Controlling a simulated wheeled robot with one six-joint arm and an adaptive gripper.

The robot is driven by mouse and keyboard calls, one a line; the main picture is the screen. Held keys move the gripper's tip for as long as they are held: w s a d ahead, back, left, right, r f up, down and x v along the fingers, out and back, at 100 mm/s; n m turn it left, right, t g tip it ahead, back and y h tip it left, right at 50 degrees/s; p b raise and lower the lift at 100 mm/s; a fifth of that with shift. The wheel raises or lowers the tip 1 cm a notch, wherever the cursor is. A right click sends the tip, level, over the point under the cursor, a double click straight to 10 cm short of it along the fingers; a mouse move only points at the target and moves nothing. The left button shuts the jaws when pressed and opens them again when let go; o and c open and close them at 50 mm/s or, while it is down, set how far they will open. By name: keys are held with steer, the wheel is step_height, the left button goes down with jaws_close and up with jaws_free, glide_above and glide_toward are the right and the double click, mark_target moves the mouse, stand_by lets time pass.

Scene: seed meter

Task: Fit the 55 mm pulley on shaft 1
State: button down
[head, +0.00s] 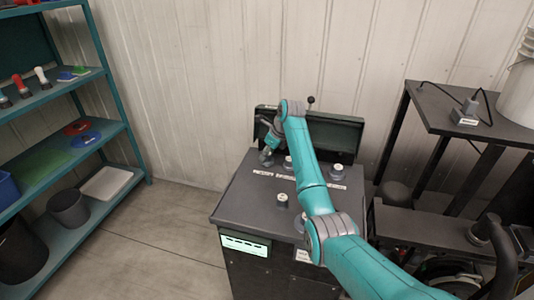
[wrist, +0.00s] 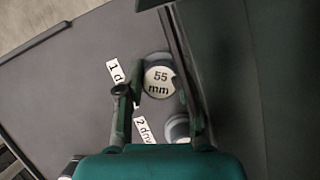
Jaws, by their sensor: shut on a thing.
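The 55 mm pulley (wrist: 160,82) has a pale round top marked "55 mm" and sits between the fingers of my gripper (wrist: 154,80) in the wrist view. My gripper is shut on it. In the head view my gripper (head: 268,146) is at the back left of the dark bench top, with the pulley (head: 266,157) low under it. A label beginning with "1" (wrist: 115,73) lies just left of the pulley. Shaft 1 itself is hidden, and I cannot tell whether the pulley is around it or above it.
A second round piece (wrist: 178,127) stands by the label beginning with "2" (wrist: 144,131). More pale-topped pieces stand on the bench top (head: 245,200), one at the right (head: 336,171) and one nearer the front (head: 282,198). A raised dark lid (head: 335,134) stands behind. Shelves (head: 125,125) are at left.

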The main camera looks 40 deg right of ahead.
steer(key=shift+f, duration=0.25)
steer(key=c, duration=0.7)
jaws_free()
steer(key=v, duration=1.2)
